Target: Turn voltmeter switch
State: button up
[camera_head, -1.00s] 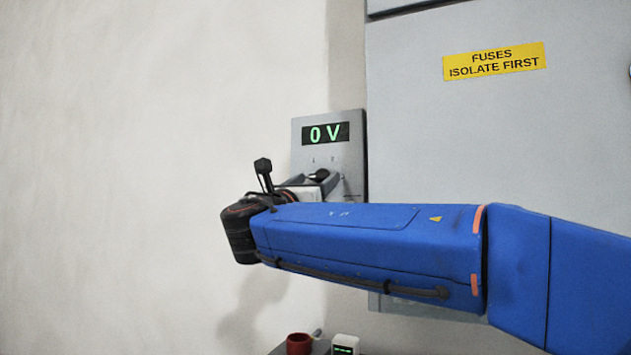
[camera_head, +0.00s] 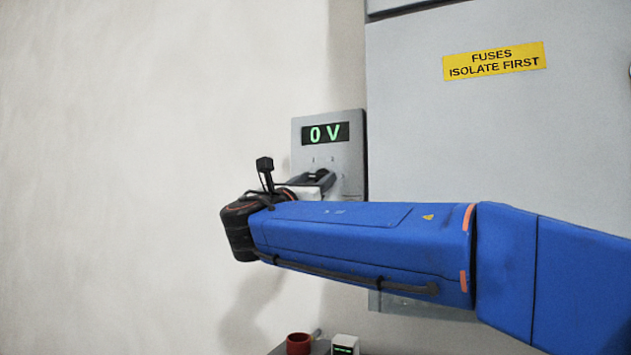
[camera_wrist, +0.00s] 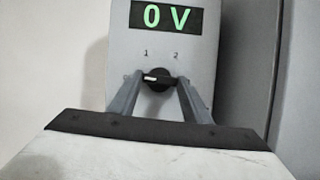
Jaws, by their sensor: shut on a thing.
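The voltmeter panel (camera_head: 354,150) is a grey plate on the wall with a green "0 V" display (camera_head: 325,134). It also fills the upper middle of the wrist view (camera_wrist: 203,50). Its switch (camera_wrist: 157,84) is a round black knob with a white mark on its left side, below the labels "1" and "2". My gripper (camera_wrist: 158,78) has its two grey fingers on either side of the knob and is shut on it. In the head view the gripper (camera_head: 322,177) reaches the panel, and the arm hides the panel's lower part.
A large grey cabinet (camera_head: 420,130) with a yellow "FUSES ISOLATE FIRST" label (camera_head: 494,61) stands close to the right of the panel. A red cup (camera_head: 299,344) and a small white device (camera_head: 345,344) are at the bottom. The wall at left is clear.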

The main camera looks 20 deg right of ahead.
jog(key=m+g+h, duration=0.1)
jog(key=m, duration=0.1)
jog(key=m+g, duration=0.1)
jog(key=m, duration=0.2)
jog(key=m+g+h, duration=0.1)
jog(key=m, duration=0.2)
jog(key=shift+w+a+g+h, duration=0.15)
jog(key=shift+a+g+h, duration=0.1)
jog(key=shift+g+h, duration=0.05)
jog(key=m+g, duration=0.1)
jog(key=m, duration=0.2)
jog(key=m+g, duration=0.2)
jog(key=m, duration=0.2)
jog(key=shift+w+r, duration=0.1)
jog(key=shift+r, duration=0.05)
jog(key=o, duration=1)
jog(key=shift+o, duration=0.2)
jog(key=shift+a, duration=0.15)
jog(key=v, duration=1.7)
jog(key=shift+a, duration=0.1)
